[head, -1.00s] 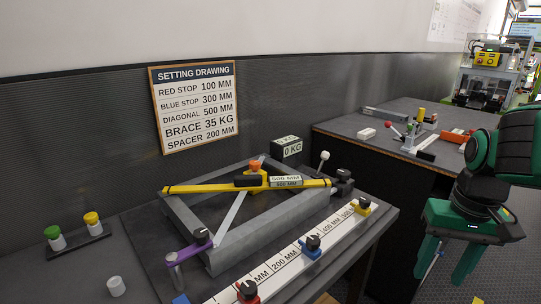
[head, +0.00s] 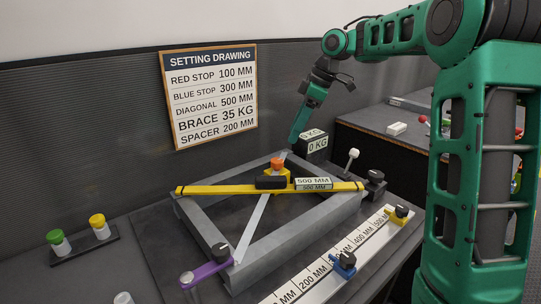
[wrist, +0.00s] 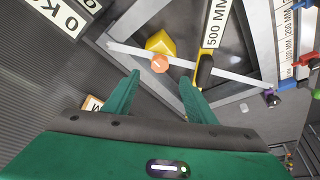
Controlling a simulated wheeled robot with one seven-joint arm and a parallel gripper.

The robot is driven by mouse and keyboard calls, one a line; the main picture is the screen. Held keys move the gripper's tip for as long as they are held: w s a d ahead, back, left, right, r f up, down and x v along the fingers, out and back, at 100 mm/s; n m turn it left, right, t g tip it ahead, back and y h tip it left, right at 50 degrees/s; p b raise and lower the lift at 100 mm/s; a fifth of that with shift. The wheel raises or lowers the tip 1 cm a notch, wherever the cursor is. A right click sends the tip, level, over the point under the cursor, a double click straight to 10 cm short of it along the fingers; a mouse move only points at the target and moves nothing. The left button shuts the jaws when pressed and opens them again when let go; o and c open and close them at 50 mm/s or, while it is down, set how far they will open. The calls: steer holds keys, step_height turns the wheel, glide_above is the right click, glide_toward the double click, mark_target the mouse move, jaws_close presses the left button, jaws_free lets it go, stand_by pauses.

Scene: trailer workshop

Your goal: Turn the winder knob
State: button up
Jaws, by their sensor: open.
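An orange round knob (head: 277,162), the likely winder knob, sits on a yellow block (head: 279,173) at the far corner of the grey frame (head: 300,226). In the wrist view the orange knob (wrist: 160,64) lies just beyond my fingertips, about midway between them, with a white mark on its top. My gripper (head: 292,142) points down above and close to the knob in the head view. In the wrist view my gripper (wrist: 159,77) has its green fingers apart with nothing between them. I cannot tell whether a finger touches the knob.
A yellow bar (head: 220,189) with a 500 MM label spans the frame. A 0 KG display (head: 316,143) stands behind. A white-tipped lever (head: 353,154) and a purple clamp (head: 203,273) flank the frame. A ruler (head: 320,272) with stops lies in front.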

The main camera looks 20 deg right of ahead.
mark_target(277, 160)
steer(key=x, duration=1.1)
steer(key=shift+w+a+r, duration=0.1)
steer(key=shift+w+a, duration=0.05)
steer(key=shift+a, duration=0.2)
steer(key=c, duration=1)
steer(key=shift+a, duration=0.3)
steer(key=shift+c, duration=0.2)
steer(key=shift+d, duration=0.2)
